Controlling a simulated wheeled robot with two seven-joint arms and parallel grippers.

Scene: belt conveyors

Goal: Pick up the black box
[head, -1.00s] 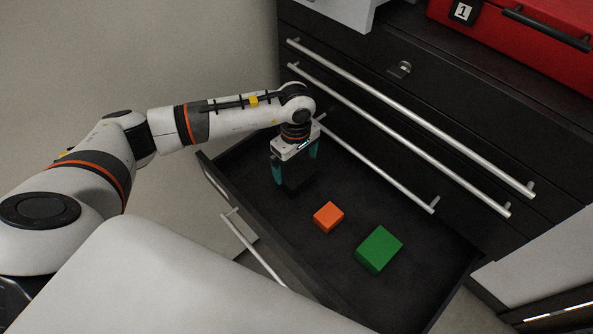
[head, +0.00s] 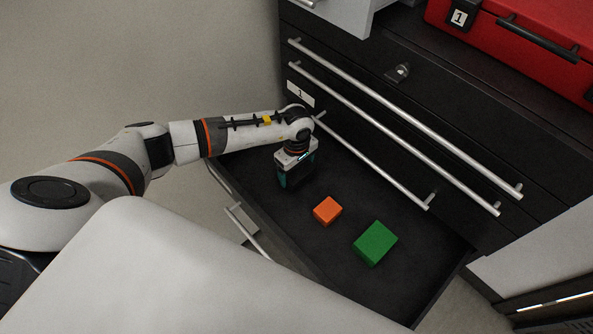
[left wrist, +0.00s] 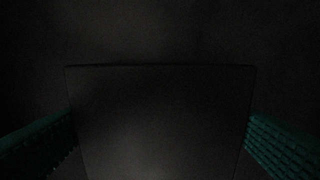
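The black box (left wrist: 160,125) lies between the two teal fingers of my left gripper (left wrist: 160,135) in the left wrist view, its far edge running straight across. The fingers are close beside its left and right sides; the dark picture does not show whether they press on it. In the head view my left gripper (head: 298,172) points down into the back left part of the open black drawer (head: 330,265). There the dark box hardly stands out from the drawer floor and is largely hidden by the gripper. My right gripper is not in view.
An orange block (head: 327,211) and a larger green block (head: 375,243) lie in the drawer, to the right of my left gripper. Closed drawers with long metal handles (head: 400,135) rise behind. A red case (head: 530,40) stands on top.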

